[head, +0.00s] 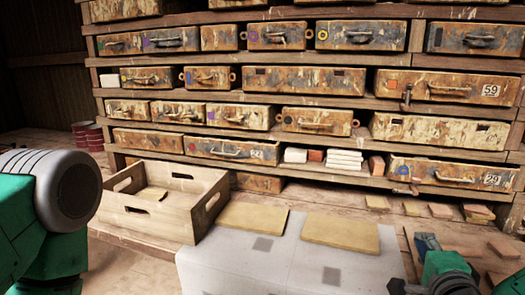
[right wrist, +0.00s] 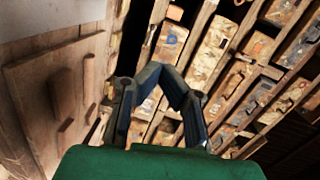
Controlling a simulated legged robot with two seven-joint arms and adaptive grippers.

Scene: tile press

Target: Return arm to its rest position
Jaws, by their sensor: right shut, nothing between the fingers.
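My right gripper (head: 425,243) is low at the right of the head view, above the wooden surface with loose tiles. In the right wrist view my right gripper (right wrist: 163,70) has its two blue-grey fingers meeting at the tips, with nothing between them. My right arm's green part shows just below it. Of my left arm, only a green and grey part shows at the left edge; its gripper is out of the picture.
A wooden crate (head: 206,212) holding a tan piece stands left of a white table (head: 290,262) bearing two tan slabs (head: 341,231). A shelf rack with worn drawers (head: 437,85) fills the back. Tiles (head: 440,211) lie at right.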

